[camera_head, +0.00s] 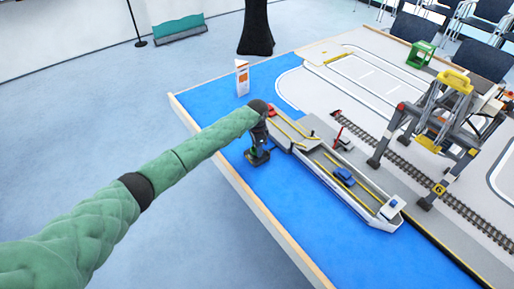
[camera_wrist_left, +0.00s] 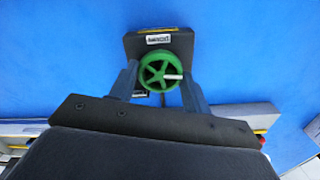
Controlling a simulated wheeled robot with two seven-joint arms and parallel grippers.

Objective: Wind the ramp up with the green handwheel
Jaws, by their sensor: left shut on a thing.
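The green handwheel (camera_wrist_left: 160,72) sits on a dark post with a white label (camera_wrist_left: 158,40) in the left wrist view. My left gripper (camera_wrist_left: 158,78) is shut on the handwheel, one finger on each side of its rim. In the head view my left gripper (camera_head: 260,140) is over the dark handwheel post (camera_head: 257,156), and the wheel itself is mostly hidden there. The ramp (camera_head: 290,127) with yellow edge lines lies at the left end of the grey ship (camera_head: 345,183), partly behind my gripper. Its exact tilt is hard to tell. My right gripper is not in view.
A blue car (camera_head: 345,176) stands on the ship's deck. A gantry crane (camera_head: 440,120) straddles the rails (camera_head: 410,172) at the right. A white and orange sign (camera_head: 242,78) stands near the table's far left corner. The blue water surface (camera_head: 330,240) in front is clear.

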